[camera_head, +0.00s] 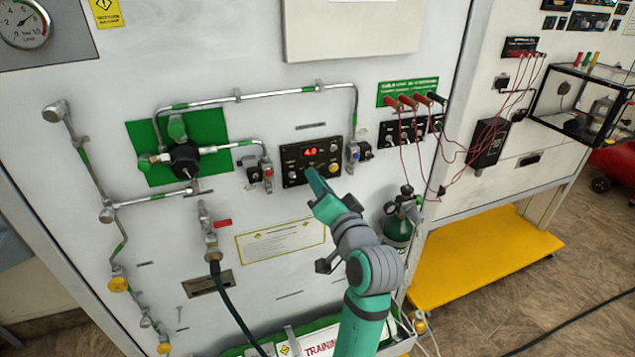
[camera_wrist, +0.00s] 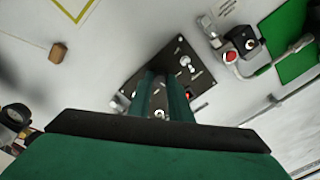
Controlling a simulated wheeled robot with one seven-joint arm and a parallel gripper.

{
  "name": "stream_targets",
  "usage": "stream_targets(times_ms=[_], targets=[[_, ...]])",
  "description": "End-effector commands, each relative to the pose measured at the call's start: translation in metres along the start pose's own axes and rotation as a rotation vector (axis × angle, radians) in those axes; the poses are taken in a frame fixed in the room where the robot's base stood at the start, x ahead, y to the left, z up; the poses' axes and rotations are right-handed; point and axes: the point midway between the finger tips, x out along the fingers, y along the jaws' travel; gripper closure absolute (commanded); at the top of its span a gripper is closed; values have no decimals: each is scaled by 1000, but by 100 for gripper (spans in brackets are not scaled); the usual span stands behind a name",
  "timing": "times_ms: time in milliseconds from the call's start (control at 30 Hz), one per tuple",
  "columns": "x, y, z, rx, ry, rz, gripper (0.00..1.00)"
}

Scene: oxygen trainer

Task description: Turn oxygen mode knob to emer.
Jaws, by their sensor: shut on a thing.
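The black oxygen control panel (camera_head: 312,162) is on the white wall, with a red lit display, small switches and a yellow knob (camera_head: 334,168) at its lower right. My gripper (camera_head: 313,178) reaches the lower middle of this panel from below. In the wrist view my gripper (camera_wrist: 164,80) has its two green fingers against the panel (camera_wrist: 190,62), close together. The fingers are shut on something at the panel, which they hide. The mode knob's label and pointer cannot be read.
Metal pipes and valves (camera_head: 185,160) on a green plate are left of the panel. A red switch (camera_head: 267,172) and a blue-handled valve (camera_head: 354,152) flank it closely. A green cylinder (camera_head: 398,230) stands below right. Red cables (camera_head: 405,135) hang further right.

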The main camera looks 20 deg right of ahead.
Motion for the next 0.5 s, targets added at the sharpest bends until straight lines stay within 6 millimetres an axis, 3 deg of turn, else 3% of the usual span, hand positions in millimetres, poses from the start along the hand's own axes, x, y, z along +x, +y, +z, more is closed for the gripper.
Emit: stream_targets(times_ms=[500], targets=[[1,-1,2,491,-5,0,100]])
